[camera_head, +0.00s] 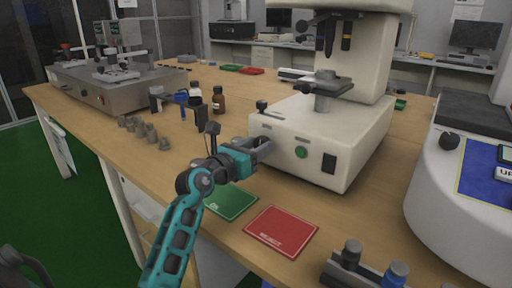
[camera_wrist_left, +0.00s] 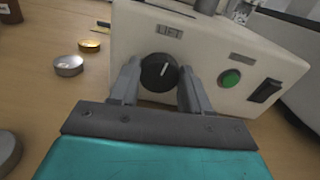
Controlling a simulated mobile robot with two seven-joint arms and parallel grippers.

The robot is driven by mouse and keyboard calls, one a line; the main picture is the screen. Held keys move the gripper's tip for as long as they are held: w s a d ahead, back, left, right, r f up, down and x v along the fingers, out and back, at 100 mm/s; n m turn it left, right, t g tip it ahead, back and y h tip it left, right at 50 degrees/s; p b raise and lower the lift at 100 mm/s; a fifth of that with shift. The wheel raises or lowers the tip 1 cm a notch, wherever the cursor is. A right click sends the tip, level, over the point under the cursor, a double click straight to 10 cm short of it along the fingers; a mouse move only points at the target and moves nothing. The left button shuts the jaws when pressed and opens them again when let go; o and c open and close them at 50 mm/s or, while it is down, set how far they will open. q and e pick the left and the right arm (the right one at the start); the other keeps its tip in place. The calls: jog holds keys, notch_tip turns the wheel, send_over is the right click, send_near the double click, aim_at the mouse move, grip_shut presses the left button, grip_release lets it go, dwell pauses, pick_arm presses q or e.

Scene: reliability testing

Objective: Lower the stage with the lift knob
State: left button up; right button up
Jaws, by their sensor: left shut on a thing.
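The lift knob (camera_wrist_left: 159,72) is a round black dial with a white pointer mark. It sits on the front of the white machine base (camera_head: 345,135), under a label reading LIFT in the left wrist view. My left gripper (camera_wrist_left: 160,85) has one finger on each side of the knob and is shut on it. In the head view my left gripper (camera_head: 262,150) reaches the left part of the machine's front and hides the knob. The stage (camera_head: 328,84) is a grey platform above the base, under the microscope-like head. My right gripper is not seen.
A green button (camera_head: 301,152) and a black switch (camera_head: 329,163) are on the same front panel. A green mat (camera_head: 231,201) and a red mat (camera_head: 281,231) lie before the machine. Small metal pieces (camera_head: 151,136) and a brown bottle (camera_head: 218,100) stand to the left.

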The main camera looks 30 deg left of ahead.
pick_arm(q)
jog(key=shift+r+n+p, duration=0.2)
jog(key=shift+n+p, duration=0.3)
jog(key=shift+p, duration=0.85)
jog(key=shift+f+n, duration=0.2)
jog(key=shift+n, duration=0.1)
jog(key=o, duration=1.1)
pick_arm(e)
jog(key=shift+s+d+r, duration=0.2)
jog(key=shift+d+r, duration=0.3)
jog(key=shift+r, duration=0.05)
pick_arm(q)
jog(key=shift+s, duration=0.25)
jog(key=s, duration=0.3)
jog(key=s+p, duration=0.1)
jog(key=s, duration=0.3)
jog(key=s+a, duration=0.1)
jog(key=s, duration=0.3)
jog(key=shift+s, duration=0.7)
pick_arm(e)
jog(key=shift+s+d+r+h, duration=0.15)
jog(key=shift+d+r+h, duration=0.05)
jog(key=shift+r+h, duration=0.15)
pick_arm(q)
jog(key=shift+s, duration=0.1)
